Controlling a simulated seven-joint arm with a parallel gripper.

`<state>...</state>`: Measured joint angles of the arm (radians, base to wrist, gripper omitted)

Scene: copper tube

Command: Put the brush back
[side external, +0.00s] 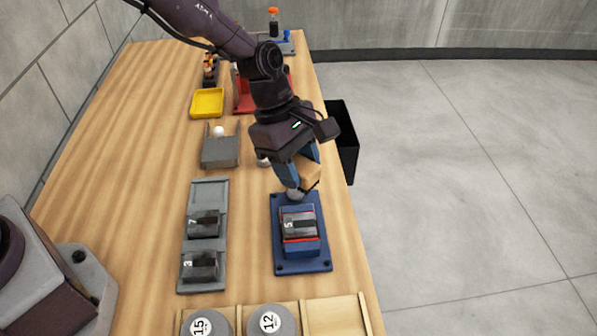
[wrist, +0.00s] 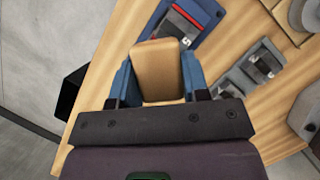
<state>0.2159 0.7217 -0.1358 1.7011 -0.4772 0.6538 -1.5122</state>
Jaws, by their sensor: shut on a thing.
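The brush (wrist: 160,72), as far as I can tell, is the tan wooden block between my gripper's fingers. It also shows in the side external view (side external: 309,174). My gripper (side external: 303,176) is shut on it, with a blue finger on each side. The block is tilted and is held over the upper end of a blue fixture (side external: 283,236). A pale grey rounded part (side external: 295,194) shows just under the fingers; I cannot tell whether it belongs to the brush. Any bristles are hidden or too small to tell.
The blue fixture holds a grey block marked 5. A grey rack (side external: 208,188) with blocks 7 and 3 lies to its left. A grey holder (side external: 220,153), yellow tray (side external: 207,103) and red holder (side external: 243,97) stand farther back. A black bin (side external: 346,150) is at the right edge. Numbered discs are in front.

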